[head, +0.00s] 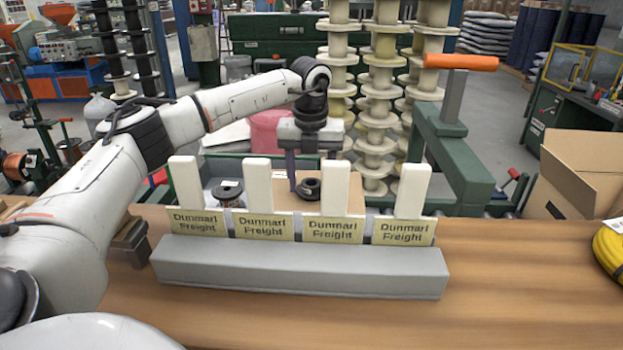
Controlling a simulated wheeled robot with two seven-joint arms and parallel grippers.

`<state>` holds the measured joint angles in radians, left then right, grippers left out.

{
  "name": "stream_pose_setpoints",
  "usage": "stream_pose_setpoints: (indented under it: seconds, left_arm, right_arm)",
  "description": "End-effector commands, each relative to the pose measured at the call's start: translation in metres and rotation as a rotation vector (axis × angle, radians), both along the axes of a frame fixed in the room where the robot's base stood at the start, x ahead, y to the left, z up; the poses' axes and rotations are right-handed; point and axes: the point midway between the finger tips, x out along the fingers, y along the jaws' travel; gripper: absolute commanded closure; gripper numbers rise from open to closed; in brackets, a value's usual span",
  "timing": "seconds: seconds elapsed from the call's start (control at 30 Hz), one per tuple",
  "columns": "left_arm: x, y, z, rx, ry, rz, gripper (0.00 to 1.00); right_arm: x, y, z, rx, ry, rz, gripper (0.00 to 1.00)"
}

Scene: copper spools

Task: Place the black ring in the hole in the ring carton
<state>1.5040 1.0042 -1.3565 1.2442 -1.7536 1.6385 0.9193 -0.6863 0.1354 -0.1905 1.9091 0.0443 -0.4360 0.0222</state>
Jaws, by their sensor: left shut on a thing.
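My left gripper (300,184) hangs pointing down behind the row of white posts, at the middle of the view. It is shut on the black ring (310,187), which shows at the fingertips with its hole facing partly toward me. A tan cardboard surface (265,211), which looks like the ring carton, lies below and behind the posts. Its hole is not visible, and I cannot tell whether the ring touches the carton. My right gripper is not in view.
A grey rack bar (300,273) with several white posts (258,183) and "Dunmarl Freight" cards stands in front. A dark spool (228,192) sits left of the carton. A green frame with an orange handle (461,62) stands right. The wooden table (520,290) is clear at front right.

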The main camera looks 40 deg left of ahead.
Motion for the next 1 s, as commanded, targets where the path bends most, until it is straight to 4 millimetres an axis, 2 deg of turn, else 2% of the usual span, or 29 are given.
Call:
stream_pose_setpoints:
  seconds: [0.3, 0.33, 0.4, 0.43, 0.77, 0.87, 1.0]
  left_arm:
    - [0.0, 0.0, -0.004, -0.001, -0.001, -0.001, 0.7]
    - [0.0, 0.0, -0.003, 0.0, -0.001, -0.001, 0.4]
    - [0.0, 0.0, -0.002, 0.0, -0.001, -0.001, 0.28]
    - [0.0, 0.0, -0.002, 0.0, -0.001, -0.001, 0.26]
    - [0.001, 0.0, 0.002, 0.0, -0.001, -0.001, 0.26]
    - [0.001, -0.001, 0.011, -0.001, -0.005, -0.001, 0.26]
    - [-0.001, -0.004, 0.037, -0.001, -0.008, -0.003, 0.26]
  right_arm:
    - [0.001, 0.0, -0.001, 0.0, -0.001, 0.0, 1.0]
    - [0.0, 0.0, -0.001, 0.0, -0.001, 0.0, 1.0]
    - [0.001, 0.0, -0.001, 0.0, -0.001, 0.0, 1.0]
    - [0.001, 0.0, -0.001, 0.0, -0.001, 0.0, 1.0]
    - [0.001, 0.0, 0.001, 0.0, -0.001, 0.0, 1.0]
    - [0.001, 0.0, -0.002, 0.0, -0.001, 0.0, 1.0]
    - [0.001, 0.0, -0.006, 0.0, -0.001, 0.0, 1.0]
